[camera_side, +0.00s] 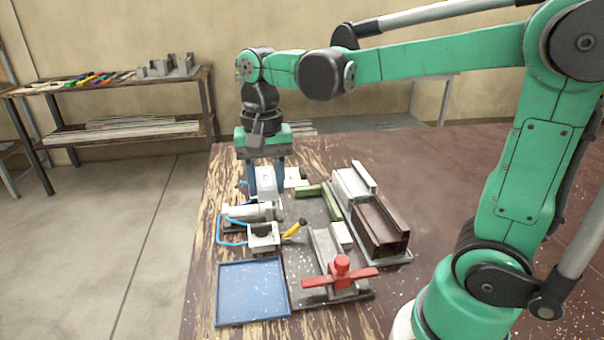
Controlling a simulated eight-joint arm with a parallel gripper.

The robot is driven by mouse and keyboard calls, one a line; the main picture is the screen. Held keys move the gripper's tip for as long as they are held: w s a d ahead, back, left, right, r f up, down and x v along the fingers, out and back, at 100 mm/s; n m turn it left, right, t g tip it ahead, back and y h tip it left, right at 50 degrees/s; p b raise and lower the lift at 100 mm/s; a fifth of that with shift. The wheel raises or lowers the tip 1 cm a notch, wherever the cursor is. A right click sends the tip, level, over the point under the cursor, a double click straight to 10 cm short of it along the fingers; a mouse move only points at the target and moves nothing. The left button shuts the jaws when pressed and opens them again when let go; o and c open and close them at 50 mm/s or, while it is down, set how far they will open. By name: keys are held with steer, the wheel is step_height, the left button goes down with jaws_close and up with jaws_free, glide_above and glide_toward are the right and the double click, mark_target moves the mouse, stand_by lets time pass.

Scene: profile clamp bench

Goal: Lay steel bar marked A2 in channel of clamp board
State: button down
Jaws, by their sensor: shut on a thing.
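My gripper (266,176), with blue fingers, points down over the far left part of the bench. It is shut on a pale grey piece (266,182), which looks like the steel bar; no A2 mark can be read at this size. Whether the piece touches what lies below it cannot be told. The clamp board (305,236) is a dark grey plate in front of and to the right of my gripper. Its grey channel (325,247) runs toward the red clamp handle (341,274) at the near end. My gripper is apart from the channel.
A green block (317,190) lies at the board's far end. Pale (352,184) and brown (378,226) profiles stand on the right. A white device with blue tubing (264,236) and a yellow-handled part (294,229) are left of the channel. A blue tray (252,291) lies in front.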

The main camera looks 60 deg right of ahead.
glide_toward(327, 250)
steer(key=shift+f, duration=3.05)
steer(key=shift+c, duration=1.8)
jaws_free()
steer(key=shift+r, duration=0.1)
